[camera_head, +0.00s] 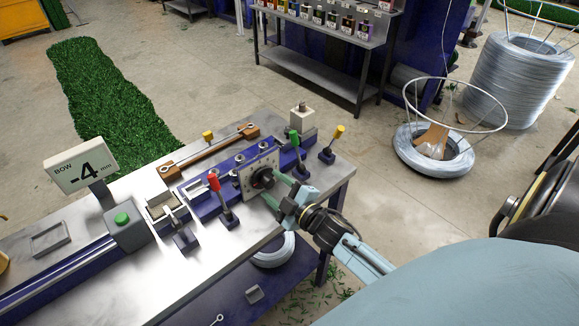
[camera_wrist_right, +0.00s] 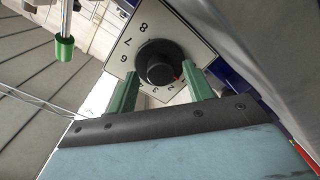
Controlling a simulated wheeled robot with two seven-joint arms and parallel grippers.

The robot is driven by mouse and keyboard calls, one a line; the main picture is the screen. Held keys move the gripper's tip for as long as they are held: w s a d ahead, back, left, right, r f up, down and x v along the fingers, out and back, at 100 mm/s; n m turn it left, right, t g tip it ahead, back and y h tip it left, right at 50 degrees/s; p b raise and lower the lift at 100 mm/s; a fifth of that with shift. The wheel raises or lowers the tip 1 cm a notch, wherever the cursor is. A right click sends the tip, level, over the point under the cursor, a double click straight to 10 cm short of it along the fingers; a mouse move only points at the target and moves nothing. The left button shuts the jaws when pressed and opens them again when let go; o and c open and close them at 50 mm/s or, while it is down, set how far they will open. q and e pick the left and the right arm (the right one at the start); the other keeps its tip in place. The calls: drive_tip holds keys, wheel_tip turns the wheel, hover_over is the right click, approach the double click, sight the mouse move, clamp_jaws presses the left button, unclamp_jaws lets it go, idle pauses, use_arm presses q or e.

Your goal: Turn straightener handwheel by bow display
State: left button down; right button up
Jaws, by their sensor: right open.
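The bow display (camera_head: 80,166) is a white box on the left of the bench and reads "-4 mm". The handwheel (camera_head: 262,177) is a round black knob on a pale numbered dial plate (camera_head: 245,183). In the right wrist view the handwheel (camera_wrist_right: 158,65) shows a small red mark at its lower right, near the 2. My right gripper (camera_head: 282,190) has green fingers and is open at the handwheel. In the right wrist view its fingertips (camera_wrist_right: 160,74) stand on either side of the knob's lower part; contact cannot be told. My left gripper is not in view.
A red-topped lever (camera_head: 214,183), a green-topped lever (camera_head: 295,140) and a yellow-topped lever (camera_head: 338,133) stand near the dial. A green button box (camera_head: 125,225) sits below the display. A wire coil (camera_head: 273,250) lies under the bench edge.

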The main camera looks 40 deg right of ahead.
drive_tip(key=s+d, duration=0.1)
drive_tip(key=s, duration=1.2)
drive_tip(key=shift+d+r+b, duration=0.15)
drive_tip(key=shift+r+b, duration=0.15)
drive_tip(key=shift+b, duration=0.05)
drive_tip(key=s+a+f+m+g+h+b, duration=0.1)
drive_tip(key=s+f+m+g+b, duration=0.25)
drive_tip(key=f, duration=1.25)
drive_tip(key=s+a+f+m+g+h, duration=0.1)
drive_tip(key=s+f+m+g, duration=0.35)
drive_tip(key=f, duration=1.15)
drive_tip(key=s+a+f+g+b, duration=0.1)
drive_tip(key=s+a+f+g, duration=0.1)
drive_tip(key=s+f+g, duration=0.2)
drive_tip(key=s+a+f+m+g+b, duration=0.1)
drive_tip(key=s+f+g, duration=0.3)
drive_tip(key=s+f, duration=0.7)
drive_tip(key=s+a, duration=0.1)
drive_tip(key=s, duration=0.6)
drive_tip(key=shift+s+f+g, duration=0.15)
drive_tip(key=shift+s+g, duration=0.15)
drive_tip(key=shift+s, duration=0.05)
